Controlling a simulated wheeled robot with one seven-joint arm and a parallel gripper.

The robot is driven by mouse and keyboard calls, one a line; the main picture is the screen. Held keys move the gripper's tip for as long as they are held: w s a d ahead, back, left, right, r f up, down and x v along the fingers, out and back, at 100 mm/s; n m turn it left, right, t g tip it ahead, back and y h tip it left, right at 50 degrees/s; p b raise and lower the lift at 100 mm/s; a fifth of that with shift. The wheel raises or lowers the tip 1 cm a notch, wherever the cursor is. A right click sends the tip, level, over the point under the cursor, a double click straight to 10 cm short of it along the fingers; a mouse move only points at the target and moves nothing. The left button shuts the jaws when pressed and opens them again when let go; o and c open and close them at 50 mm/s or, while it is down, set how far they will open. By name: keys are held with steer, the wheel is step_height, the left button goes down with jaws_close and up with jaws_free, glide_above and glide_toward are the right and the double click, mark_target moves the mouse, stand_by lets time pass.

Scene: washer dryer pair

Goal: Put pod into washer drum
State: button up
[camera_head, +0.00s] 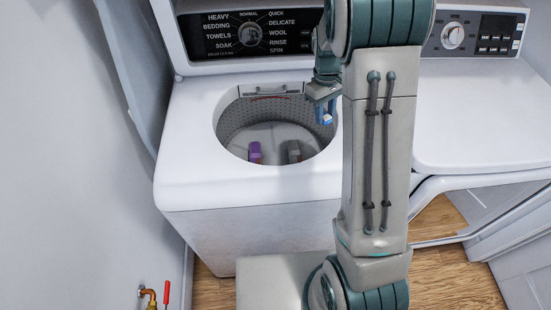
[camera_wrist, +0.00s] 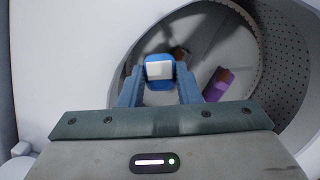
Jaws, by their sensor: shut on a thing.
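The pod, small with blue and white parts, is between my gripper's fingers; the wrist view shows the pod (camera_wrist: 159,70) gripped at the fingertips. My gripper (camera_head: 323,104) is shut on it, at the right rim of the open washer drum in the head view, and the pod's blue side (camera_head: 325,117) shows below the fingers. The washer drum (camera_head: 235,118) is open, with a perforated metal wall. In the wrist view the drum (camera_wrist: 285,60) lies behind and to the right of the pod. The exact height of the pod above the rim is hard to tell.
Inside the drum lie a purple item (camera_head: 255,152) and a dark grey item (camera_head: 293,151). The washer's white top (camera_head: 185,150) surrounds the opening.

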steer(key=s+a+f+m+p, duration=0.2)
steer(key=a+f, duration=0.4)
steer(key=f, duration=0.3)
steer(key=s+a+f+m+p, duration=0.2)
steer(key=a+f+m, duration=0.1)
steer(key=a+f, duration=0.4)
steer(key=shift+s+a+f+m+y, duration=0.25)
steer(key=shift+f+m+y, duration=0.15)
steer(key=shift+f, duration=0.45)
steer(key=shift+f, duration=0.1)
steer(key=shift+f+b, duration=0.5)
steer(key=shift+b, duration=0.15)
steer(key=o, duration=1)
steer(key=shift+c, duration=0.2)
